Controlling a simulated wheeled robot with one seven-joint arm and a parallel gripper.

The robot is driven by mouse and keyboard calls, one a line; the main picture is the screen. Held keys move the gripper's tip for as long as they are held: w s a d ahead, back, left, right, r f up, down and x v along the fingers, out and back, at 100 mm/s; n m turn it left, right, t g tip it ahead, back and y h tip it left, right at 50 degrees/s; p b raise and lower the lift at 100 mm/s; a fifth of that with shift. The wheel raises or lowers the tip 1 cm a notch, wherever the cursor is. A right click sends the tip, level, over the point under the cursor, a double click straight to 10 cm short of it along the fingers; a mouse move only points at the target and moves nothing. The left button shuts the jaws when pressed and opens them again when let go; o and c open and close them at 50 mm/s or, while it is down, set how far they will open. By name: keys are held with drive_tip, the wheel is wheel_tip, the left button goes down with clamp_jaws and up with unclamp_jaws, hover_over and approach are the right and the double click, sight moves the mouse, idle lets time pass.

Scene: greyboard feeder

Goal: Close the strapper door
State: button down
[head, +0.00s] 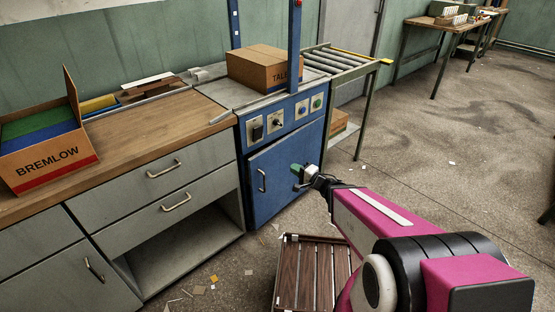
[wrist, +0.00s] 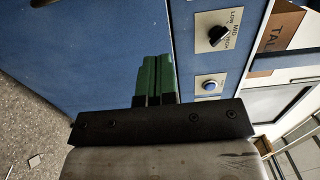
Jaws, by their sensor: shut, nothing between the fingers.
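The strapper is a blue machine (head: 243,133) with a carton on top. Its blue door (head: 278,185) is on the front below the control panel, with a metal handle (head: 262,180) near its left edge. The door looks shut or nearly so; I cannot tell whether a small gap is left. My gripper (head: 297,169) has green fingers, is shut and empty, and is at the right part of the door. In the wrist view the fingers (wrist: 155,78) are in front of the blue door (wrist: 90,45), close to its edge by the panel. Contact is unclear.
The control panel (head: 288,118) has knobs and buttons. A carton (head: 266,68) sits on top, beside a roller conveyor (head: 335,60). A slatted wooden pallet (head: 290,270) lies on the floor below my arm. A wood-topped bench (head: 130,130) stands left. Floor is clear at the right.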

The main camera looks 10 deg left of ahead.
sight(267, 152)
drive_tip(key=x, duration=1.3)
drive_tip(key=shift+w+a, duration=0.3)
